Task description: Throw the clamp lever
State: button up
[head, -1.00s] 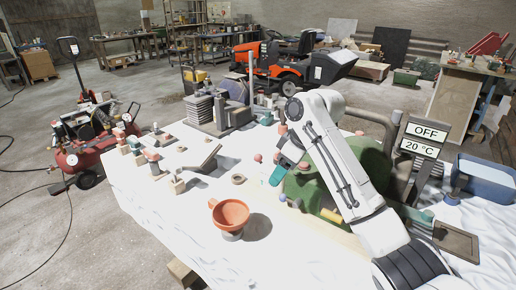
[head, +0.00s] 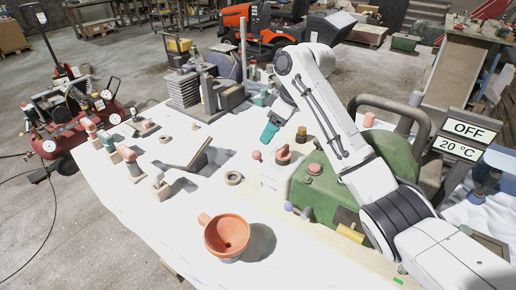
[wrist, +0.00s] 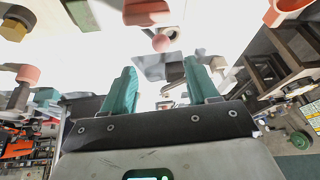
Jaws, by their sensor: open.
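My gripper (head: 270,131) is open and empty, with teal fingers, above the white table beyond the green machine's left end. Its fingers also show in the wrist view (wrist: 161,86), apart, with a grey block partly visible beyond them. A small pink ball (head: 257,155) stands beside a red knob-like part (head: 283,154), below the gripper in the head view. A pink ball (wrist: 161,43) also shows ahead of the fingers in the wrist view. I cannot tell for sure which part is the clamp lever. The gripper appears to touch nothing.
The green machine (head: 325,193) with a red button (head: 314,169) stands under my arm. An orange funnel-like cup (head: 227,234) is at the front. A tilted plate (head: 191,152), a ring (head: 233,178) and several red-topped fittings (head: 130,160) lie left. A grey stack (head: 188,92) stands behind.

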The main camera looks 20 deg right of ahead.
aim_at(259, 152)
jog(key=p+x, duration=0.1)
jog(key=x, duration=0.9)
jog(key=shift+s, duration=0.1)
grip_shut()
dwell(0.3)
